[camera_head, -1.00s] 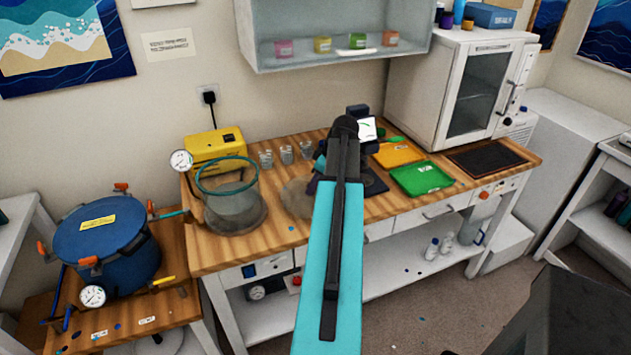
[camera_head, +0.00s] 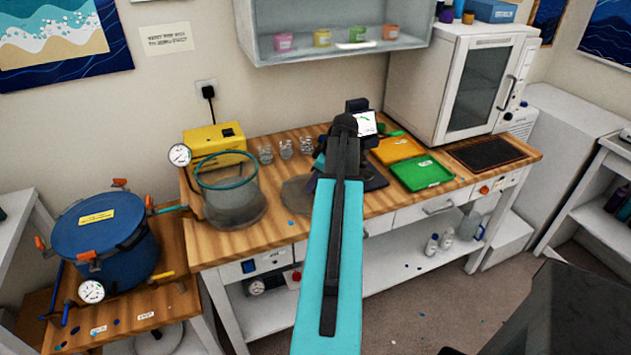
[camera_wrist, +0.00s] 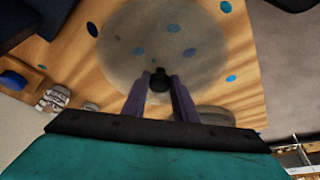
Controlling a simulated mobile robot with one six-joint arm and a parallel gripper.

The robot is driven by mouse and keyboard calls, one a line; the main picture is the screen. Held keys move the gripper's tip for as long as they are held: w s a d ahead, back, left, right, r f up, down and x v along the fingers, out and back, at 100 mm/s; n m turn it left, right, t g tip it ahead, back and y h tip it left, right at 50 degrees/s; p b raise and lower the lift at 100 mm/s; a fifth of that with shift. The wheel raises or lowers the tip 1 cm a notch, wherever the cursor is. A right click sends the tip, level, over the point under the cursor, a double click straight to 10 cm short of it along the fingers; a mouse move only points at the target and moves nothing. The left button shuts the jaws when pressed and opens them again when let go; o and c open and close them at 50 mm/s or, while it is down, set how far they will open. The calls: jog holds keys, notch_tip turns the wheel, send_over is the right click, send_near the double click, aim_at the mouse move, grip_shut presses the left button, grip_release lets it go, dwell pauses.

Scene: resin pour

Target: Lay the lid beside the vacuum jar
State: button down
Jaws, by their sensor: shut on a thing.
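The lid (camera_wrist: 185,50) is a clear grey disc with a black knob (camera_wrist: 160,80). My gripper (camera_wrist: 160,84) is shut on this knob in the wrist view. In the head view my arm covers the gripper and part of the lid (camera_head: 297,194), which shows just right of the vacuum jar. The vacuum jar (camera_head: 232,205) is a clear cylinder with a teal ring at its open top, standing on the wooden bench. The lid is apart from the jar, low at the bench top. I cannot tell whether it touches the wood.
Several small clear cups (camera_head: 286,150) stand behind the lid. A yellow pump (camera_head: 214,142) with a gauge is behind the jar. A green tray (camera_head: 422,173) and an orange tray (camera_head: 397,151) lie to the right. A blue pressure pot (camera_head: 105,240) stands at the left.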

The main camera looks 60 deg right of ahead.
jog(key=shift+f, duration=0.3)
jog(key=c, duration=1.3)
grip_release()
jog(key=shift+c, duration=0.2)
jog(key=shift+r+p, duration=1.85)
jog(key=shift+r, duration=2.15)
jog(key=shift+w, duration=0.1)
